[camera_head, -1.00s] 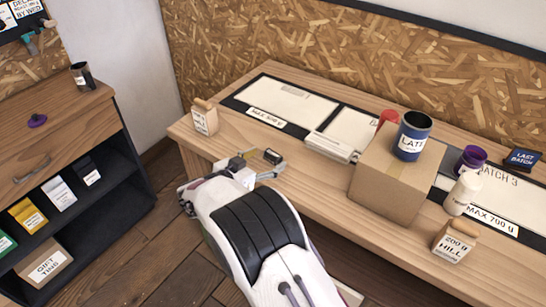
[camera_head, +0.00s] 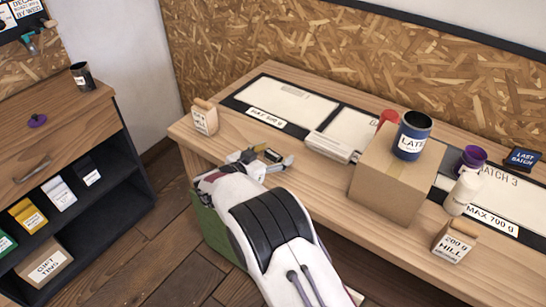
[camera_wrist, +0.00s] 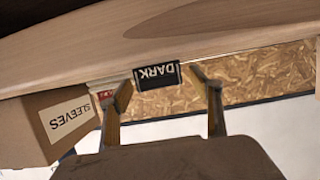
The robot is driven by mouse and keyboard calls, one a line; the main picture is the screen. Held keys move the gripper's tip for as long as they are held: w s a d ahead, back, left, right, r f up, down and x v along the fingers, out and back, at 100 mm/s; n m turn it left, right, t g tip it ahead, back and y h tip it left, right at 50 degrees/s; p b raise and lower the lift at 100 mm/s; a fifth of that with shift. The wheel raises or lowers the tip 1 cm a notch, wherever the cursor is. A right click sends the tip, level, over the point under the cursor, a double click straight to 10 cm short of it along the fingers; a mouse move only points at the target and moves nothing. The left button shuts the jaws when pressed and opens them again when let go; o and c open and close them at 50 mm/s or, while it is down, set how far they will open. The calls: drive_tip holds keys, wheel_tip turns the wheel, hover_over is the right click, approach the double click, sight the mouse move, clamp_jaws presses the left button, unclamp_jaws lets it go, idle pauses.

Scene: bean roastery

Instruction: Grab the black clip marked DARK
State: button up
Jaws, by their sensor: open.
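The black clip marked DARK (camera_head: 272,155) lies near the front edge of the wooden bench, left of the cardboard box. In the wrist view the clip (camera_wrist: 158,76) shows its white DARK lettering upside down, against the bench edge. My gripper (camera_head: 264,162) is open at the clip, with one finger to each side. In the wrist view my gripper (camera_wrist: 162,86) has its fingertips spread either side of the clip, with gaps between. I cannot tell how deep the clip sits between the fingers.
A small tan-topped bag (camera_head: 205,118) stands to the left on the bench. A green container (camera_head: 213,232) is below my arm. A SLEEVES box (camera_wrist: 62,122) shows in the wrist view.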

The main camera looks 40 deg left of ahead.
sight(273, 154)
drive_tip(key=shift+c, duration=0.4)
drive_tip(key=c, duration=0.8)
drive_tip(key=shift+r, duration=0.1)
drive_tip(key=shift+r, duration=4.9)
